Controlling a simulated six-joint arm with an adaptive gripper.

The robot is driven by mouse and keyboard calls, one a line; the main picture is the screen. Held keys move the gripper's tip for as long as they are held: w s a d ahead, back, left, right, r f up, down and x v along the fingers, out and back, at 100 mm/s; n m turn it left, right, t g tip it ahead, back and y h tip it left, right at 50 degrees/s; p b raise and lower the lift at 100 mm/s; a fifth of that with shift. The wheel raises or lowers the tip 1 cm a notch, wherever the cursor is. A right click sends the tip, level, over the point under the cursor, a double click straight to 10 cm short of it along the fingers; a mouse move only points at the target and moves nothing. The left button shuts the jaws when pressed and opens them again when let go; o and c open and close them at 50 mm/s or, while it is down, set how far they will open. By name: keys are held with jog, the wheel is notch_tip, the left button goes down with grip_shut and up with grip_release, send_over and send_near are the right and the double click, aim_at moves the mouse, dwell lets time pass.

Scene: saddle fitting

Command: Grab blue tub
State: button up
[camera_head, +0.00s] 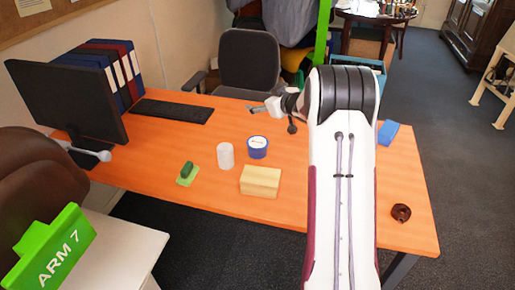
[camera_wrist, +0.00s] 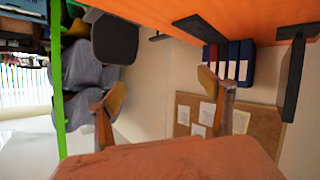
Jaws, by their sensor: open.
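The blue tub (camera_head: 258,153) is a short round container with a white top. It stands upright on the orange table, between a white cylinder (camera_head: 225,156) and my arm. My gripper (camera_head: 254,114) is beyond the tub, near the table's far edge, and is apart from it. In the wrist view my gripper (camera_wrist: 161,88) has its two fingers spread wide with nothing between them. The tub does not show in the wrist view.
A pale wooden block (camera_head: 260,181) lies in front of the tub. A green object on a light green pad (camera_head: 187,174) is to the left. A blue block (camera_head: 388,133) and a brown ring (camera_head: 401,213) lie right of my arm. A keyboard (camera_head: 173,111) and monitor (camera_head: 75,100) stand left.

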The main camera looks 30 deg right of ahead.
notch_tip(320, 180, down, 10)
jog(key=d+y, duration=0.2)
jog(key=n+y, duration=0.1)
jog(key=y, duration=0.2)
send_near(261, 143)
jog(key=w, duration=0.4)
jog(key=shift+a+f, duration=0.2)
jog(key=shift+a, duration=0.2)
jog(key=shift+s+a+f+n, duration=0.1)
jog(key=shift+s+f+n, duration=0.2)
jog(key=shift+f, duration=0.3)
jog(key=shift+w, duration=0.1)
jog(key=shift+x, duration=1.25)
jog(key=shift+a, duration=0.1)
jog(key=shift+x, duration=2.6)
jog(key=shift+a, duration=0.1)
